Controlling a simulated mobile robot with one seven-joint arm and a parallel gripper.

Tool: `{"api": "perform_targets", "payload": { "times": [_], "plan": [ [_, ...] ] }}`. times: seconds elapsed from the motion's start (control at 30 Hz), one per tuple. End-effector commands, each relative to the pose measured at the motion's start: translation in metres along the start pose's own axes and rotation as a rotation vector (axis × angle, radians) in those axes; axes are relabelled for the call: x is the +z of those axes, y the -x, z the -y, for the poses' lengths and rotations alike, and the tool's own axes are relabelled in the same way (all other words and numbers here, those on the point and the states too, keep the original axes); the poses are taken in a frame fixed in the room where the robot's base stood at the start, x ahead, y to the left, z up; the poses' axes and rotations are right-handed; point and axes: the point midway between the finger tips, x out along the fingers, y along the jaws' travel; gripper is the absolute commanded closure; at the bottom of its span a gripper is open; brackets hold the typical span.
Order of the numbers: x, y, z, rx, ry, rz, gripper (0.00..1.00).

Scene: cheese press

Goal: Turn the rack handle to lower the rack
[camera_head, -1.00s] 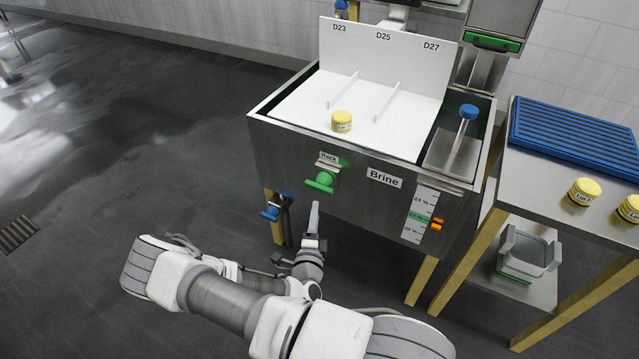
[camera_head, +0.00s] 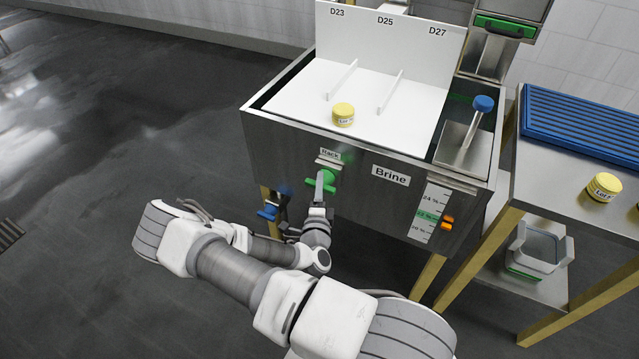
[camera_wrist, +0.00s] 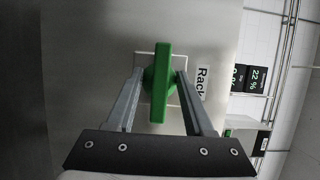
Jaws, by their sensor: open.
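The green rack handle (camera_head: 322,181) is on the front wall of the steel brine tank, under the "Rack" label (camera_head: 330,153). In the wrist view the handle (camera_wrist: 161,84) is a long green bar on a round hub. My gripper (camera_wrist: 158,85) is open, with one finger on each side of the handle's bar and small gaps showing. In the head view my gripper (camera_head: 320,189) partly covers the handle.
A blue valve (camera_head: 267,211) is below the tank's left front. Floor at left is clear.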

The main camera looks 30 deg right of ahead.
Motion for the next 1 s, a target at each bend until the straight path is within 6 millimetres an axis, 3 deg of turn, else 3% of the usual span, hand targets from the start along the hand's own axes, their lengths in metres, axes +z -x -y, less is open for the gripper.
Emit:
{"api": "perform_targets", "payload": {
  "times": [0.33,0.63,1.0],
  "plan": [
    [-0.0003,-0.0008,0.0003,0.000,0.000,0.000,0.47],
    [-0.0003,-0.0007,0.0003,-0.001,0.000,0.000,1.00],
    [-0.0002,-0.0008,0.0005,-0.005,-0.012,0.001,1.00]
  ]
}}
